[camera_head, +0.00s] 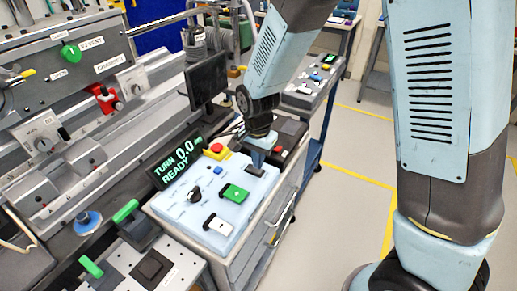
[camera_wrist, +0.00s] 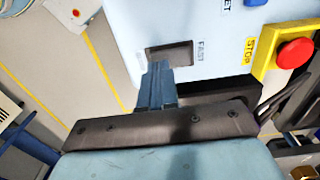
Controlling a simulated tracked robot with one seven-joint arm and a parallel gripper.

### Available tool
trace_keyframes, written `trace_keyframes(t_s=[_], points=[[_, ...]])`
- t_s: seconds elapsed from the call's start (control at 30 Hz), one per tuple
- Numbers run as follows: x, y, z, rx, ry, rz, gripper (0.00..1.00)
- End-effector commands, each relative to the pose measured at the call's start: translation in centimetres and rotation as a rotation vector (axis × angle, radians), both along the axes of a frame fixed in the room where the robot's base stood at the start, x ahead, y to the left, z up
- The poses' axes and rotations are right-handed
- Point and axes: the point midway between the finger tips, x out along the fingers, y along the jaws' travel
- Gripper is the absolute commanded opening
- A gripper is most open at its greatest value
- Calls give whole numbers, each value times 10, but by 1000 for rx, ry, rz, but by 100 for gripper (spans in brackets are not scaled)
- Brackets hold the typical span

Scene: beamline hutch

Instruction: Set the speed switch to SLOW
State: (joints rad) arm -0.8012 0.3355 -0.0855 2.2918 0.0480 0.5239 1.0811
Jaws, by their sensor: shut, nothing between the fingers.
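The control panel (camera_head: 180,212) is a pale box top below the arm. A dark rectangular switch (camera_head: 256,170) lies at its right part; in the wrist view the dark rectangle (camera_wrist: 181,53) has the label FAST (camera_wrist: 201,50) beside one end. No SLOW label is readable, and I cannot tell which way the switch is set. My gripper (camera_head: 256,163) is shut and empty, pointing down at the switch. In the wrist view its blue fingertips (camera_wrist: 158,66) overlap the rectangle's near edge; I cannot tell whether they touch it.
A red STOP button (camera_wrist: 295,53) on a yellow base sits nearby, also in the head view (camera_head: 216,148). The panel carries a green switch (camera_head: 234,193), a white switch (camera_head: 218,225) and a black knob (camera_head: 195,196). A display (camera_head: 176,164) reads TURN 0.0 READY. Open floor lies right.

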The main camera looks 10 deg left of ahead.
Motion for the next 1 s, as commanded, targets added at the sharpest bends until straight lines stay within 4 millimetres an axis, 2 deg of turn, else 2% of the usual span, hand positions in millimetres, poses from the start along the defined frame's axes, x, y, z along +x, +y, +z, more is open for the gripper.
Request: trace_keyframes(t_s=[0.1, 0.27, 1.0], points=[[0, 0, -10, -1, 1, 0, 0], [0, 0, -16, 0, 0, 1, 0], [0, 1, -18, -1, 1, 2, 0]])
